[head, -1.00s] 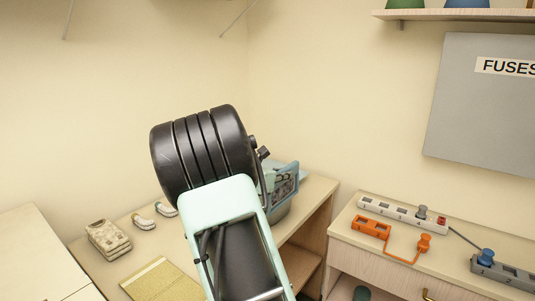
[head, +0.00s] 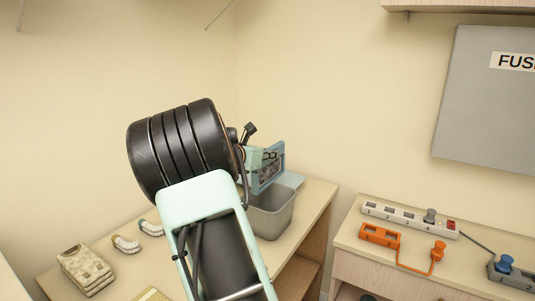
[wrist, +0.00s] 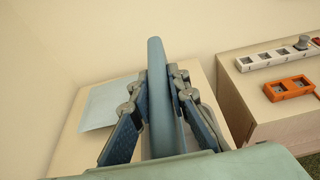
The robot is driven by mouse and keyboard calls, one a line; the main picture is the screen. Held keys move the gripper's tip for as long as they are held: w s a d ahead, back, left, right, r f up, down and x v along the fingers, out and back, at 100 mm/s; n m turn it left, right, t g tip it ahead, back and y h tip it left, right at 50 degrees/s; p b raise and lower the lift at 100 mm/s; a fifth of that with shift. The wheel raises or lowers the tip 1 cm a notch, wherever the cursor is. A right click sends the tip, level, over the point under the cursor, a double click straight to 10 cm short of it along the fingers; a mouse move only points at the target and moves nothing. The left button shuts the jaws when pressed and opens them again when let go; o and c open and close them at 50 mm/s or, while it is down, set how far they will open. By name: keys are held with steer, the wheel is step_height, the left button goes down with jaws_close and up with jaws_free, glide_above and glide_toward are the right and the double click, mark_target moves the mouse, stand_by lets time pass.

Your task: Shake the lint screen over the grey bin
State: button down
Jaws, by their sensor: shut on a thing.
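In the head view, the lint screen (head: 280,157) is a blue-green frame around a dark, patchy panel. It is upright, above and slightly behind the grey bin (head: 271,222), as the picture shows it. In the wrist view the screen (wrist: 158,105) appears nearly edge-on as a long blue-green strip. My gripper (wrist: 157,78) has its blue-grey fingers shut on the screen from both sides. In the head view my black wrist and pale green arm hide much of the gripper. The bin stands on the wooden table, its left part hidden by my arm. I cannot tell its contents.
A beige folded stack (head: 86,268) and two small rolled items (head: 126,244) lie on the table's left. A cabinet at right holds a white power strip (head: 408,217) and an orange one (head: 380,236).

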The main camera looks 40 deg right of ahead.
step_height(320, 180, up, 4)
steer(key=shift+w+f, duration=0.1)
steer(key=shift+r, duration=0.35)
steer(key=shift+f, duration=2.3)
steer(key=shift+w+r, duration=0.2)
steer(key=shift+r, duration=2.05)
steer(key=shift+s+f, duration=0.55)
steer(key=shift+f, duration=0.25)
steer(key=f, duration=0.3)
steer(key=shift+w, duration=0.25)
